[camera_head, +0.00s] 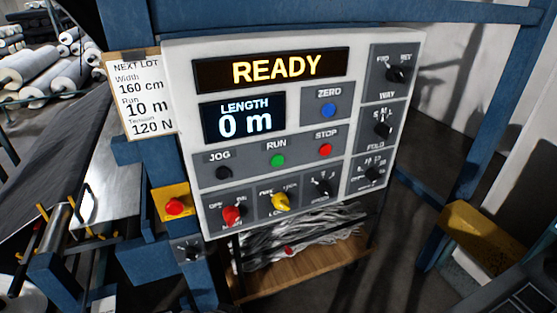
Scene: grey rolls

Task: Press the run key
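The green run key (278,160) sits under the word RUN on the white control panel (185,90). The black jog key (224,173) is to its left and the red stop key (325,150) to its right. The blue zero key (329,110) is above the stop key. The upper display (277,68) reads READY. The length display (243,118) reads 0 m. Nothing covers the run key. Neither of my grippers shows in the head view.
A red knob (231,215), a yellow knob (281,201) and several black knobs line the panel. A red button on a yellow box (174,206) is at lower left. A lot card (142,95) reads 160 cm, 10 m, 120 N. A blue frame surrounds the panel.

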